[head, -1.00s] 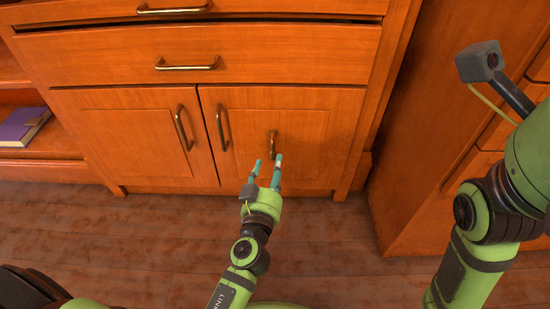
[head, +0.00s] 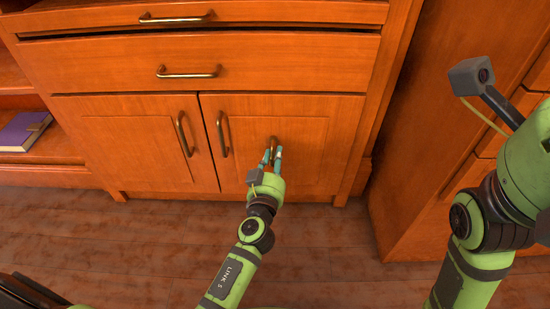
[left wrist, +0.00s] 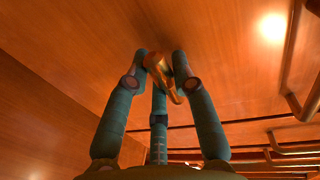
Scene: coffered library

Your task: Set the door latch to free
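The door latch (head: 273,141) is a small brass lever on the right cabinet door (head: 310,125). My left gripper (head: 272,154) is at it, its teal fingers close together and hiding the latch's lower part.
The right door's bow handle (head: 223,134) stands just left of the latch, and the left door's handle (head: 184,134) is beyond it. Drawers with a brass handle (head: 189,73) are above. A purple book (head: 22,130) lies on a shelf at left. Wooden floor (head: 150,245) is clear in front.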

